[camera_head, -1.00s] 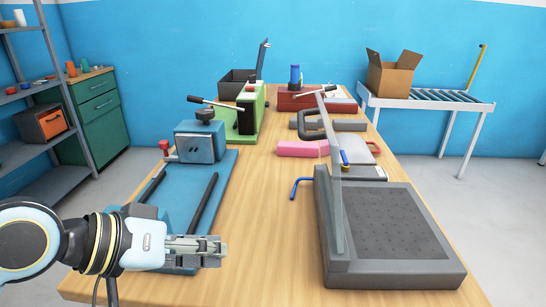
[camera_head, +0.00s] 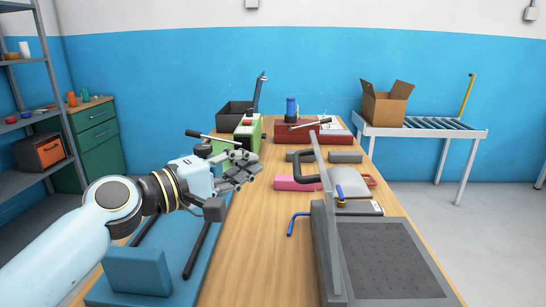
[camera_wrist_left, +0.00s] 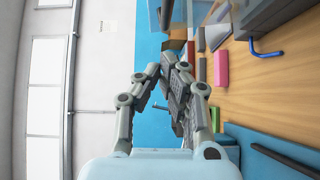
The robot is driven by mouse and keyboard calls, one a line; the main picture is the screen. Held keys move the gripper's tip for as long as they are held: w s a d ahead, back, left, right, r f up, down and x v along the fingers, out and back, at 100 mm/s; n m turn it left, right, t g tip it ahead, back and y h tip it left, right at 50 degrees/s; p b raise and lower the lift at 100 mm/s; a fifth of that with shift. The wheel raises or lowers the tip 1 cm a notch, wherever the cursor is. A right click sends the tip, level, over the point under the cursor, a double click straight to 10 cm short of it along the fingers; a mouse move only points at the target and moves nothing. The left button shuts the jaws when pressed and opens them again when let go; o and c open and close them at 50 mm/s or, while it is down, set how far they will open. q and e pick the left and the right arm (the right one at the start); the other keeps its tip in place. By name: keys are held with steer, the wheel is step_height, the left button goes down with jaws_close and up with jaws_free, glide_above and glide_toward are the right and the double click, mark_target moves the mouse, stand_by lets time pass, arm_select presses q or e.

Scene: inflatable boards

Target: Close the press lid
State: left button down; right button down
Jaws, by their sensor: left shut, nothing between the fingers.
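The press is a low grey box (camera_head: 395,265) with a dark speckled top, at the front right of the table. Its grey lid (camera_head: 326,225) stands upright at the box's left side, seen nearly edge-on. A black loop handle (camera_head: 301,167) shows at the lid's left face, near its top. My left gripper (camera_head: 246,167) is shut and empty, raised over the left side of the table. It is left of the lid and handle and apart from them. It also shows in the left wrist view (camera_wrist_left: 167,62). My right gripper is in neither view.
A blue machine (camera_head: 140,270) with dark rails lies under my left arm. A pink block (camera_head: 293,183) and a bent blue rod (camera_head: 291,225) lie left of the press. Green and red machines stand behind. Bare wood (camera_head: 262,260) runs between the blue machine and press.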

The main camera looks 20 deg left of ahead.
mark_target(295, 154)
arm_select(q)
steer(key=shift+w+d+f+p, duration=0.1)
steer(key=shift+w+d+p, duration=0.35)
steer(key=shift+d, duration=0.65)
steer(key=shift+w+d+p, duration=0.15)
steer(key=shift+w+d, duration=0.5)
steer(key=shift+d, duration=0.45)
